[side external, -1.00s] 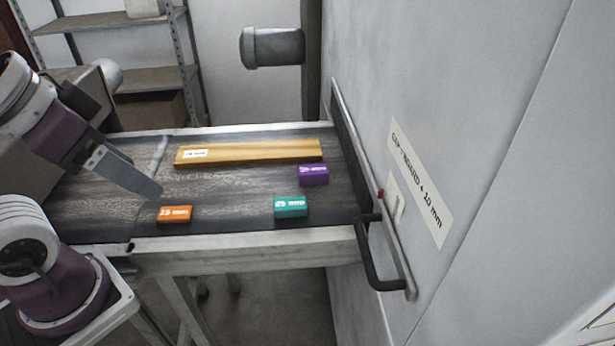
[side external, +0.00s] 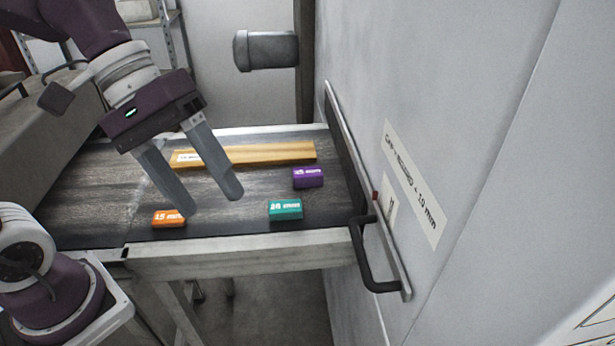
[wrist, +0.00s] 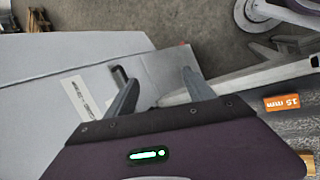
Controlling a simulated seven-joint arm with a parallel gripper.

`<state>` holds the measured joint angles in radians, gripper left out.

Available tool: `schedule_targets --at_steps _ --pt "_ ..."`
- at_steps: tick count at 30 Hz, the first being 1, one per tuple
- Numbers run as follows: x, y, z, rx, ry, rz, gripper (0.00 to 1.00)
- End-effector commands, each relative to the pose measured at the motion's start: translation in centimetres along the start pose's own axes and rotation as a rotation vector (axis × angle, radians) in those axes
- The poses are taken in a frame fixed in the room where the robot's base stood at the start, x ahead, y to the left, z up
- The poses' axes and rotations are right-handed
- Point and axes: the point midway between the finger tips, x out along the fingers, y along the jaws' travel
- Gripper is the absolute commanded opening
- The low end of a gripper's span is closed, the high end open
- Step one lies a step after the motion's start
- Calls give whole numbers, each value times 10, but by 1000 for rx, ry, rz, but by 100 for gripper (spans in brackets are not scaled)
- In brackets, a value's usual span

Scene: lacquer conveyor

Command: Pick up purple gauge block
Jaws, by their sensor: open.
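The purple gauge block (side external: 307,178) lies on the dark conveyor belt (side external: 90,200), near its right end by the grey wall panel. My gripper (side external: 212,203) is open and empty above the belt, to the left of the purple block and apart from it. In the wrist view, my gripper (wrist: 158,90) shows both fingers spread with nothing between them. The purple block is not seen in the wrist view.
A teal block (side external: 286,209) lies in front of the purple one. An orange block (side external: 168,218) lies below my fingers; it also shows in the wrist view (wrist: 284,102). A yellow bar (side external: 270,153) lies behind. A black handle (side external: 366,262) juts from the panel.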

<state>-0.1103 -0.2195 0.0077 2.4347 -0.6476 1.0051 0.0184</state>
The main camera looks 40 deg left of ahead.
Motion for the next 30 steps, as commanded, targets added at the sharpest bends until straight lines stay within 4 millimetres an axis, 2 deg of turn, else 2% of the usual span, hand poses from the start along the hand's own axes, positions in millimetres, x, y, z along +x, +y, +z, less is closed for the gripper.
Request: schedule_targets --at_steps 2,3,5,6,8,9,12,15,18,30 --pt "16 29 -37 -285 -154 159 62" --pt "23 40 -62 -434 -212 246 62" --pt "35 49 -108 -664 -279 376 62" --pt "44 48 -143 -818 -308 462 62" --pt "60 34 -193 -1039 -326 578 62" --pt "72 18 -224 -1172 -324 645 62" --pt "97 -26 -279 -1435 -287 773 62" --pt "113 -58 -305 -1572 -248 837 62" --pt "121 -67 -315 -1617 -231 859 62" --pt "168 -34 -342 -1616 -231 858 62"
